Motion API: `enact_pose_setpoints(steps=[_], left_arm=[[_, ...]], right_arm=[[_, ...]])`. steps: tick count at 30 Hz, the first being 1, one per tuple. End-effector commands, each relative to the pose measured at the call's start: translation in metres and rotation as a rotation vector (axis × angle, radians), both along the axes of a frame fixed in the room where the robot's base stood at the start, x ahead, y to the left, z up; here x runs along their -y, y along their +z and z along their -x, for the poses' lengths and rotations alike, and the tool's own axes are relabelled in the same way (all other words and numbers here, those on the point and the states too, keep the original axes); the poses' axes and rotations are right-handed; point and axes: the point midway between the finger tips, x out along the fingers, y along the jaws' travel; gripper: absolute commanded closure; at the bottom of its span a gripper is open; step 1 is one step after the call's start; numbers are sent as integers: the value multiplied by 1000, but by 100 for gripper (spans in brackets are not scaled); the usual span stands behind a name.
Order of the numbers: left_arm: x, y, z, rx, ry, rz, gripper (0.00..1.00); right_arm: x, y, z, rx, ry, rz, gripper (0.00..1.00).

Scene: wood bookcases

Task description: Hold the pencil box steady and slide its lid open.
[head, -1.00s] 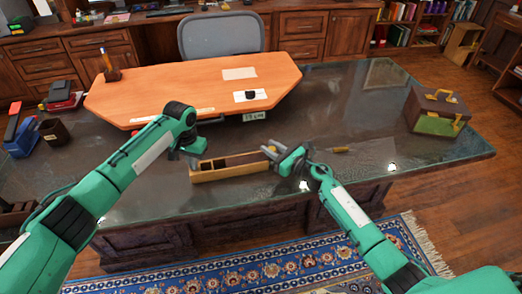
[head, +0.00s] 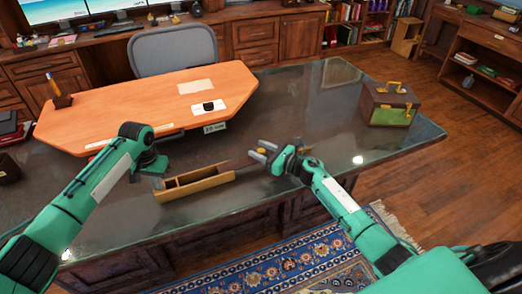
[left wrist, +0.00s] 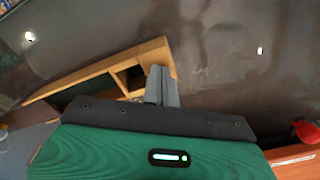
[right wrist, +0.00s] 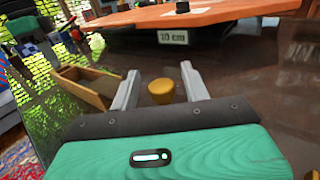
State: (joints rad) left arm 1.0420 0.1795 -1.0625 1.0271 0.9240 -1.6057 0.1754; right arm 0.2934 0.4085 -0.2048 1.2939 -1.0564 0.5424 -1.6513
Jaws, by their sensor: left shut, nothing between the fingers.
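The wooden pencil box (head: 198,188) lies on the dark desk in the head view, its top largely uncovered. Its compartments also show in the left wrist view (left wrist: 96,74). A thin brown strip, perhaps the lid (head: 244,164), reaches from its right end towards my right gripper (head: 262,152). That gripper is open; a yellow knob (right wrist: 161,91) stands between its fingers with gaps on both sides. I cannot tell whether the knob belongs to the lid. My left gripper (left wrist: 161,84) is shut and empty by one end of the box; contact is unclear.
An orange desk top (head: 140,100) lies behind the box, with a pencil holder (head: 60,95). A brown and green case (head: 388,104) stands at the right of the dark desk (head: 330,110). The surface between them is clear.

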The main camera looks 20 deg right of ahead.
Motion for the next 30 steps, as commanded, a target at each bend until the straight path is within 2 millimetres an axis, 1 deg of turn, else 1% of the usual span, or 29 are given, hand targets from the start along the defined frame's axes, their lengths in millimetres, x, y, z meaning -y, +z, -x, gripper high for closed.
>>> enact_pose_setpoints(steps=[1,5,8,11,21,25,30], left_arm=[[-1,-7,3,-10,1,-5,100],[-1,-7,3,-10,1,-5,100],[-1,-7,3,-9,1,-4,100],[-1,-7,3,-9,1,-5,100],[-1,-7,3,-9,1,-4,100],[-1,-7,3,-9,1,-4,100],[-1,-7,3,-9,1,-4,100]], right_arm=[[0,-1,0,0,0,0,53],[1,-1,1,0,0,0,53],[5,-1,8,0,0,0,53],[14,-1,20,0,0,2,53],[51,-1,74,1,0,1,53],[61,-1,89,1,0,-1,53],[68,0,99,1,0,0,53]])
